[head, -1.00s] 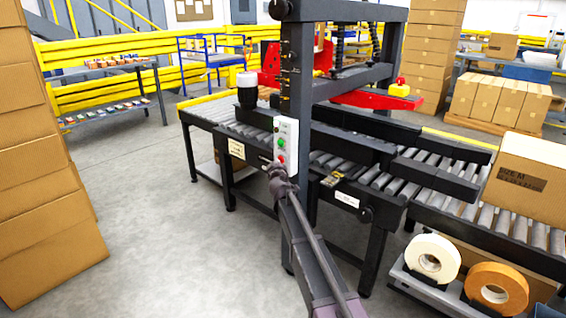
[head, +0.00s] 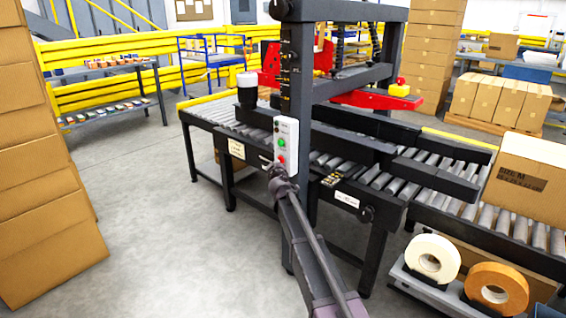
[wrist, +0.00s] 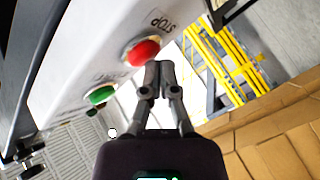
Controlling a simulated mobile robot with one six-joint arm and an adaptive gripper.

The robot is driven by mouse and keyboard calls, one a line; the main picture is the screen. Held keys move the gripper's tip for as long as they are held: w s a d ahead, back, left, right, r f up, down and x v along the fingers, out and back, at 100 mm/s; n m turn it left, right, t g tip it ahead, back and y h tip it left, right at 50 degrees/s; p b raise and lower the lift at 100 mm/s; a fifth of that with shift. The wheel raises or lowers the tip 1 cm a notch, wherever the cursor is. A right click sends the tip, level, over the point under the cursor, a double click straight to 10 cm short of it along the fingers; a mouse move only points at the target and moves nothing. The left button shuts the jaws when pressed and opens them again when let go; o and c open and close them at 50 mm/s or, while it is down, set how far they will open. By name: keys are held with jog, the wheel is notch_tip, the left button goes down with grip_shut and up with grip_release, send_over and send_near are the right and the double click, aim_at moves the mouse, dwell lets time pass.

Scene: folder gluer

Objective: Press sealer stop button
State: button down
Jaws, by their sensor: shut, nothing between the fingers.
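The sealer's control box (head: 286,146) is a pale upright panel on the dark machine column. It carries a red stop button (head: 281,160) below a green button (head: 282,143). In the wrist view the red button (wrist: 143,52) sits beside the printed word STOP, with the green button (wrist: 101,95) to its lower left. My gripper (wrist: 158,75) is shut and empty. Its fingertips appear just below and right of the red button in the wrist view. Whether they touch it I cannot tell. In the head view my arm rises to the box from below.
The case sealer's roller conveyor (head: 395,180) runs behind my arm, with a carton (head: 530,175) at right. Stacked cartons (head: 40,170) stand at left. The floor between is clear.

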jog(key=shift+s+a, duration=0.25)
jog(key=shift+s, duration=0.1)
jog(key=shift+s+a, duration=0.1)
jog(key=shift+s+a, duration=0.9)
jog(key=shift+s, duration=0.25)
jog(key=shift+s+a, duration=0.9)
jog(key=shift+s, duration=0.25)
jog(key=shift+d, duration=0.1)
